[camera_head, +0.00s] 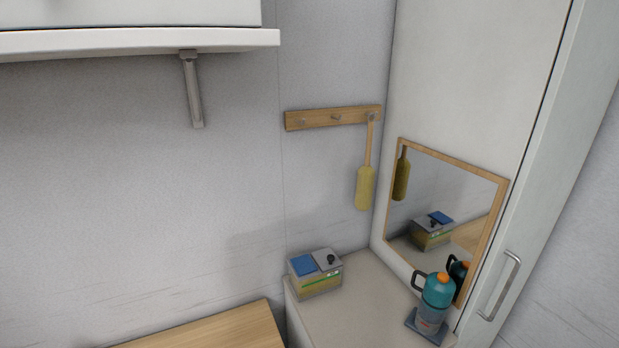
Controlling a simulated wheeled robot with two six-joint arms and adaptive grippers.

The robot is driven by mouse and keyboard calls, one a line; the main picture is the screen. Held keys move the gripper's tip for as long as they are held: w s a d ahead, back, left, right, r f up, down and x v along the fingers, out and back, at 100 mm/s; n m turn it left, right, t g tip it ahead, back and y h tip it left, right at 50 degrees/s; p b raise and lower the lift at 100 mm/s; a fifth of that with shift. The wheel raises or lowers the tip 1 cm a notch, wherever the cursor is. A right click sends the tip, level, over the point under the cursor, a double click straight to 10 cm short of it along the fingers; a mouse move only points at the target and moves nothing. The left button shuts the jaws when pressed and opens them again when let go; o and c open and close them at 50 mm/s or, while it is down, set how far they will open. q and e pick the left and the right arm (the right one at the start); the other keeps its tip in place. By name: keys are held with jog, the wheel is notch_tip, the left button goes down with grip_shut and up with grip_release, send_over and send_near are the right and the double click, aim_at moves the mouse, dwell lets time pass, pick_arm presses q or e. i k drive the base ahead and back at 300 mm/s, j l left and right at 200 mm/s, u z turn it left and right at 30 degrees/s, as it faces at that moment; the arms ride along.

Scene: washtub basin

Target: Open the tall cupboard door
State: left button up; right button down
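The tall cupboard (462,75) stands at the right, its white side panel facing me. Its narrow door (545,170) is seen at a steep angle along the right of that panel and looks closed. A silver bar handle (501,285) is fixed upright on the door's lower part. Neither of my grippers is in view.
A wood-framed mirror (442,212) hangs on the cupboard side. On the white counter (368,302) stand a box (315,275) and a teal bottle (435,302) near the handle. A yellow brush (366,187) hangs from a hook rail (318,118). A wooden top (215,330) is at lower left.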

aim_at(583, 80)
jog(key=l+z, duration=0.2)
jog(key=z, duration=0.2)
jog(key=l+z, duration=0.2)
jog(key=z, duration=0.25)
jog(key=l+z, duration=0.2)
jog(key=z, duration=0.2)
jog(key=i, duration=0.05)
